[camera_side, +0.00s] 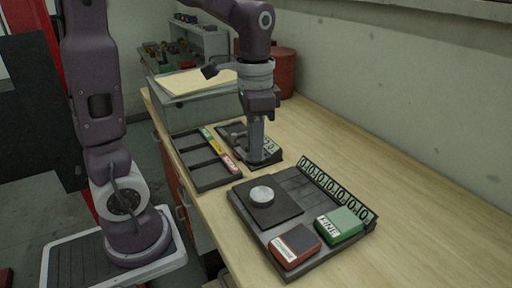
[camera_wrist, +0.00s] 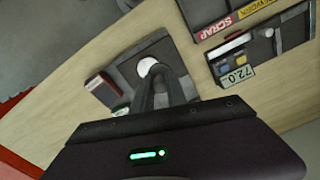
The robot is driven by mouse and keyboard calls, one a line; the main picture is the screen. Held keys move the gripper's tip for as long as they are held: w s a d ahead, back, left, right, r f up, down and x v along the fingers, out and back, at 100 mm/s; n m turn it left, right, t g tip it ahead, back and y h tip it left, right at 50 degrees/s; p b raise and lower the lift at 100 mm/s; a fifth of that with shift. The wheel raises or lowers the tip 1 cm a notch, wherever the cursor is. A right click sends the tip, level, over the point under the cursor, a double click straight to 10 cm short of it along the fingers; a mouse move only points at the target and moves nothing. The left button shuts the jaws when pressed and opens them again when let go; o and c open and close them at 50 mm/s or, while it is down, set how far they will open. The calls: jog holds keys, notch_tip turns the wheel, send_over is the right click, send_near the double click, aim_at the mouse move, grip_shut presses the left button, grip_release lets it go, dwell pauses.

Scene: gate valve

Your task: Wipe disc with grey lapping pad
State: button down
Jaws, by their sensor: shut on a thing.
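A round, light grey disc (camera_side: 262,195) lies on a dark square plate (camera_side: 282,209) on the near tray; it also shows in the wrist view (camera_wrist: 148,67). My gripper (camera_side: 257,146) points down, behind the disc in the side view, by a small dark tray (camera_side: 265,161) with a number tag. Its fingers (camera_wrist: 163,85) are close together in the wrist view and overlap the disc's edge in the picture. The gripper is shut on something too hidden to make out. I cannot pick out a grey lapping pad.
A red pad (camera_side: 295,246) and a green pad (camera_side: 341,226) marked FINE sit at the near tray's front. A slotted tray (camera_side: 205,160) with coloured labels stands left. The right of the bench (camera_side: 440,235) is clear.

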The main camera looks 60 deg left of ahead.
aim_at(259, 165)
jog(key=shift+f, duration=3.8)
jog(key=shift+d+r, duration=0.4)
jog(key=shift+d, duration=0.35)
jog(key=shift+d+f, duration=0.25)
jog(key=shift+d, duration=0.2)
jog(key=shift+w+d+r, duration=0.1)
jog(key=shift+d, duration=0.25)
jog(key=shift+d+f, duration=0.2)
jog(key=shift+d, duration=1.2)
jog(key=shift+a, duration=2.8)
jog(key=shift+a+r, duration=0.2)
jog(key=shift+r, duration=3.95)
